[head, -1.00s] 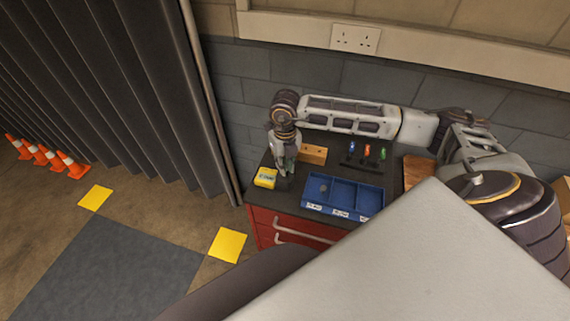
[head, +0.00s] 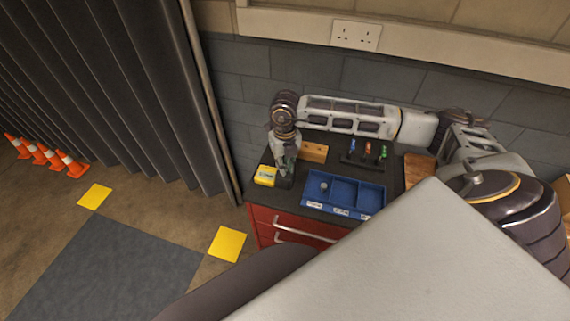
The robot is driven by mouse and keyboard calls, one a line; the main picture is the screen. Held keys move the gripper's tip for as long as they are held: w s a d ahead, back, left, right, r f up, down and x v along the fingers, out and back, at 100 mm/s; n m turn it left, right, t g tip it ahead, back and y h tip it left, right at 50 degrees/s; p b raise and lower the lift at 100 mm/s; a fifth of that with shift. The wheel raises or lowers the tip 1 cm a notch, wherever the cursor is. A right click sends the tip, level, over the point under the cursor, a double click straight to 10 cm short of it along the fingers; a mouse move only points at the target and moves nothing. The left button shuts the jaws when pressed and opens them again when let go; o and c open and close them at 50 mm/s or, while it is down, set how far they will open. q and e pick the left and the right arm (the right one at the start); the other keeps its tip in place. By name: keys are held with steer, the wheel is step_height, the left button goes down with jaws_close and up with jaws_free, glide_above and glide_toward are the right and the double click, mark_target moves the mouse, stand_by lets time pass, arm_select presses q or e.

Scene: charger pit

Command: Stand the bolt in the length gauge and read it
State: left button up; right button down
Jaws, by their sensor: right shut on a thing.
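My right gripper (head: 284,168) points down over the left part of the dark bench top. It is shut on what is most likely the bolt, which is too small and too covered by the fingers to make out. A small dark block (head: 285,184) stands right under the fingertips, beside the yellow box. It may be the length gauge, but I cannot read any scale on it. I cannot tell whether the held thing touches the block. My left gripper is not in view.
A yellow labelled box (head: 265,176) is left of the gripper. A wooden block (head: 314,152) and a rack with blue, red and green tools (head: 367,152) stand behind.

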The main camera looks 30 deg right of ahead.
steer(key=shift+f+b, duration=0.55)
steer(key=shift+f, duration=0.2)
stand_by(0.3)
steer(key=c, duration=1.3)
jaws_free()
steer(key=shift+r, duration=6.05)
